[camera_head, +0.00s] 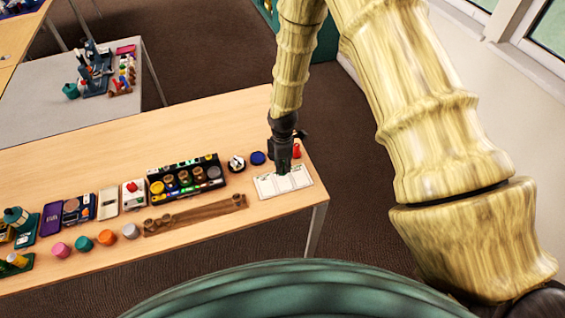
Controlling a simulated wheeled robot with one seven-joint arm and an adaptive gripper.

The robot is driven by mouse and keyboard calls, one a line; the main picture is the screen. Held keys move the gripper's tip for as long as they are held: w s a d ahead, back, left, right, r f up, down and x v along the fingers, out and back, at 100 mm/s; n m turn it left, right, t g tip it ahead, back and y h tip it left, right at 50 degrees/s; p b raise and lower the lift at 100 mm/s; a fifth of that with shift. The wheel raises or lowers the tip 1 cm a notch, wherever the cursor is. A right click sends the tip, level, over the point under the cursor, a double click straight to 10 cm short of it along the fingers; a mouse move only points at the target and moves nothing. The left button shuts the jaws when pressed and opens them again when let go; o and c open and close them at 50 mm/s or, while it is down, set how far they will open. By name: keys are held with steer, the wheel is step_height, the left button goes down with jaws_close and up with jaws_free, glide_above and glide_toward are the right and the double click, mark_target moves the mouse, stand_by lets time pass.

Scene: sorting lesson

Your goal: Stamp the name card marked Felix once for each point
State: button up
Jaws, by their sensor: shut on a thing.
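White name cards or a sheet with several sections (300,179) lie at the right end of the wooden table. The marking on them is too small to read, so I cannot tell which is Felix. My gripper (283,166) points down over the far edge of this white sheet. It is shut on a small dark thing, perhaps a stamp, mostly hidden by the fingers. Whether that thing touches the sheet cannot be told. A round blue pad or lid (258,158) lies just left of the gripper. A small red object (297,150) stands just right of it, partly hidden.
A round black-and-white item (236,164) and a black rack (187,180) of pots stand to the left. A wooden strip (195,215) lies in front of the rack. The table's right edge is close to the sheet.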

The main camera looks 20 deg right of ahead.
steer(key=shift+f, duration=0.5)
steer(key=shift+f, duration=0.1)
steer(key=shift+f+b, duration=0.95)
steer(key=shift+f, duration=0.45)
steer(key=shift+f+b, duration=0.3)
steer(key=shift+f, duration=0.25)
stand_by(1.5)
steer(key=shift+r, duration=0.15)
steer(key=shift+r+p, duration=2.1)
steer(key=shift+r, duration=1.3)
